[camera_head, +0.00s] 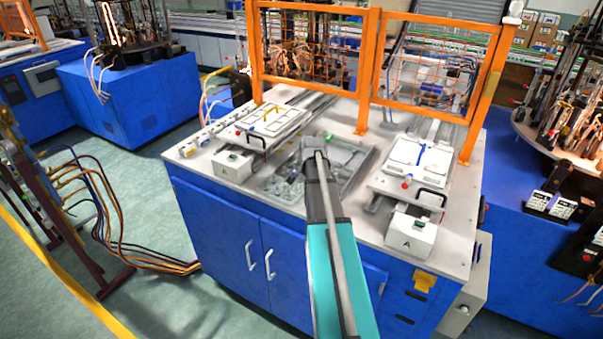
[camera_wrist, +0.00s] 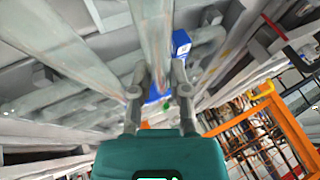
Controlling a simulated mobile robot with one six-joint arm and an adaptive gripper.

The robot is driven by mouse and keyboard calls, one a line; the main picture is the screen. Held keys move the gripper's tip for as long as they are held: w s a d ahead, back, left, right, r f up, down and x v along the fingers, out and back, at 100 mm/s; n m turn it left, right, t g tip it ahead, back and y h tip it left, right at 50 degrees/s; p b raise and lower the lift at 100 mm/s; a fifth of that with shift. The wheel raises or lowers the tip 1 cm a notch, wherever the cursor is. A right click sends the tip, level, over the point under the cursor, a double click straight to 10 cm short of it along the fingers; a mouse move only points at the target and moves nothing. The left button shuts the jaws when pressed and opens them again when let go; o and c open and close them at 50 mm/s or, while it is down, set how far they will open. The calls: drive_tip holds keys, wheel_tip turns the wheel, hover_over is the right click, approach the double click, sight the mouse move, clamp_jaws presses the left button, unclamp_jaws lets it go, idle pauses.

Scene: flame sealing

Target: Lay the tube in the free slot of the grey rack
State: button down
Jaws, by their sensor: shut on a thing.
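In the head view my arm stands in front of the middle of the bench, and I cannot make out the fingers or a tube there. I cannot pick out the grey rack or its free slot for sure. A grey recessed area (camera_head: 352,160) of the bench shows partly behind my arm.
The blue bench (camera_head: 215,215) carries a white fixture at left (camera_head: 268,124) and another at right (camera_head: 413,160). An orange frame (camera_head: 372,60) stands along its back; an orange frame also shows in the wrist view (camera_wrist: 245,150). The floor at left has open room beyond the cables (camera_head: 130,240).

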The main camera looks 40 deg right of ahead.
drive_tip(key=shift+r+p, duration=0.6)
drive_tip(key=shift+r, duration=0.2)
drive_tip(key=p+v, duration=0.2)
drive_tip(key=v, duration=0.1)
drive_tip(key=p+v, duration=0.3)
drive_tip(key=d+p+v, duration=0.1)
drive_tip(key=p+v, duration=0.1)
drive_tip(key=v, duration=0.1)
drive_tip(key=shift+s+p, duration=0.3)
drive_tip(key=shift+s, duration=0.1)
drive_tip(key=s+r+p, duration=0.3)
drive_tip(key=s, duration=0.5)
drive_tip(key=shift+s+a, duration=0.3)
drive_tip(key=shift+s, duration=0.05)
drive_tip(key=shift+r, duration=0.1)
wheel_tip(320, 180, down, 5)
drive_tip(key=b, duration=0.4)
drive_tip(key=shift+w+r, duration=0.15)
drive_tip(key=shift+r, duration=0.05)
drive_tip(key=shift+w, duration=0.1)
